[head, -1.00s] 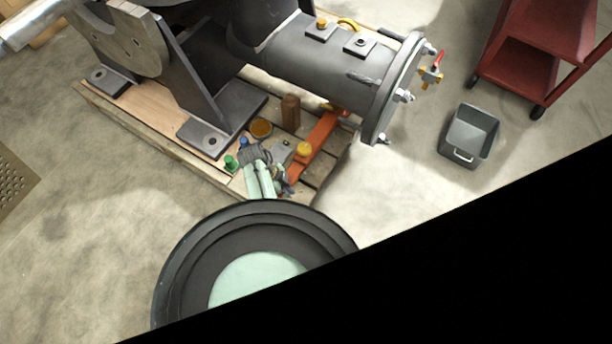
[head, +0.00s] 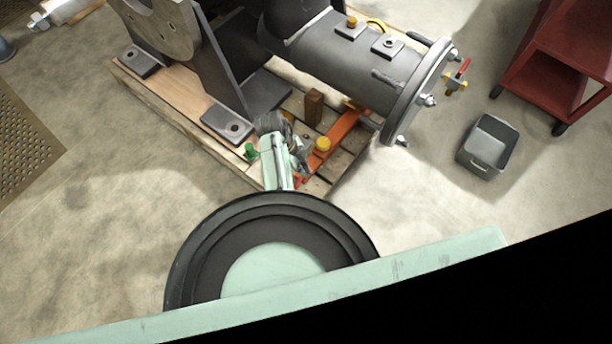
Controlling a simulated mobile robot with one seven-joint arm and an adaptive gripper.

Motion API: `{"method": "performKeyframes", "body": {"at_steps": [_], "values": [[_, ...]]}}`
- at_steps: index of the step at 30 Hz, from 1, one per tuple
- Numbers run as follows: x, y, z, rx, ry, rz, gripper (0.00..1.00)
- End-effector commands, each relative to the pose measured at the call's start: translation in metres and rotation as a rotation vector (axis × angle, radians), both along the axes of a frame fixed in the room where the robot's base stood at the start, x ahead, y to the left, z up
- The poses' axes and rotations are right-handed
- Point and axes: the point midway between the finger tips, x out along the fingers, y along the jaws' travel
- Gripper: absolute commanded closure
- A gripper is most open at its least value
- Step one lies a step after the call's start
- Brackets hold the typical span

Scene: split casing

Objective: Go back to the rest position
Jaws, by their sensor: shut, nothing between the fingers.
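My gripper (head: 272,124) shows small in the head view, at the end of my pale green arm, above the front edge of the wooden pallet. It is shut, and I see nothing held in it. My own arm partly hides the fingers and the pallet boards below. The dark grey casing (head: 350,58) lies on its stand on the pallet, just beyond my gripper, with a flanged right end. My gripper looks apart from the casing.
The pallet (head: 180,110) carries a green cap (head: 251,151), a brown block (head: 314,104), an orange bar (head: 343,128) and a yellow knob (head: 323,144). A grey bin (head: 488,146) and a red cart (head: 560,55) stand right.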

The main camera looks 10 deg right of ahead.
Motion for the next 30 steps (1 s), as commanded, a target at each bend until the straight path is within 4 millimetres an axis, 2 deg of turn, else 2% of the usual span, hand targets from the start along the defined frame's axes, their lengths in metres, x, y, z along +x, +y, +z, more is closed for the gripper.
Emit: {"method": "performKeyframes", "body": {"at_steps": [4,20,22,23,26,29,30], "values": [[0.001,0.002,0.005,0.000,-0.001,0.000,1.00],[0.001,0.001,0.005,0.000,0.000,0.000,1.00],[0.006,0.004,0.007,0.002,-0.012,0.017,1.00],[0.011,0.006,0.010,0.004,-0.025,0.035,1.00],[0.044,0.023,0.027,0.016,-0.105,0.146,1.00],[0.091,0.055,0.058,0.028,-0.233,0.331,1.00],[0.112,0.071,0.075,0.029,-0.292,0.418,1.00]]}}
